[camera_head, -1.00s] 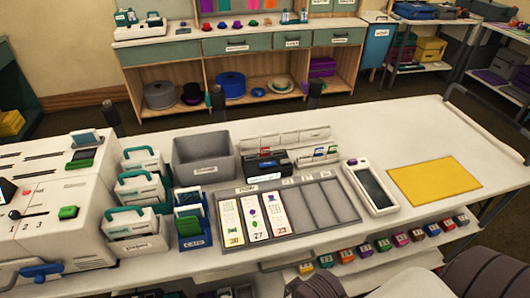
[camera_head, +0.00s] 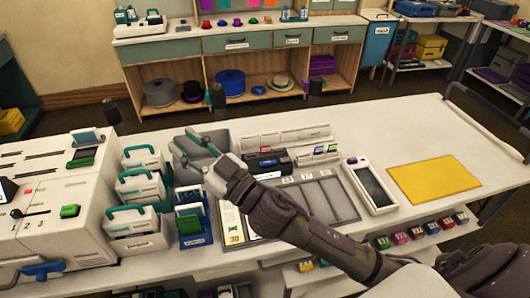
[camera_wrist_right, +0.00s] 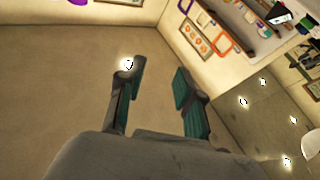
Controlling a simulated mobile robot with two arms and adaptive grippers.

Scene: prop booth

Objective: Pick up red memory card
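Small cards with coloured tops (camera_head: 326,150), red seemingly among them, stand in a holder at the back of the table. They are too small for me to single out a red memory card with certainty. My right gripper (camera_head: 184,146) is in front of the grey bin, to the left of these cards and apart from them. In the right wrist view, its two teal-padded fingers (camera_wrist_right: 156,80) are spread with nothing between them. My left gripper is not in view.
Labelled white cases with teal handles (camera_head: 142,190) and a white machine (camera_head: 45,220) stand at the left. A handheld device (camera_head: 371,188) and a yellow mat (camera_head: 434,180) lie at the right. Several coloured small boxes (camera_head: 415,233) sit on the shelf below. The table's right part has free room.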

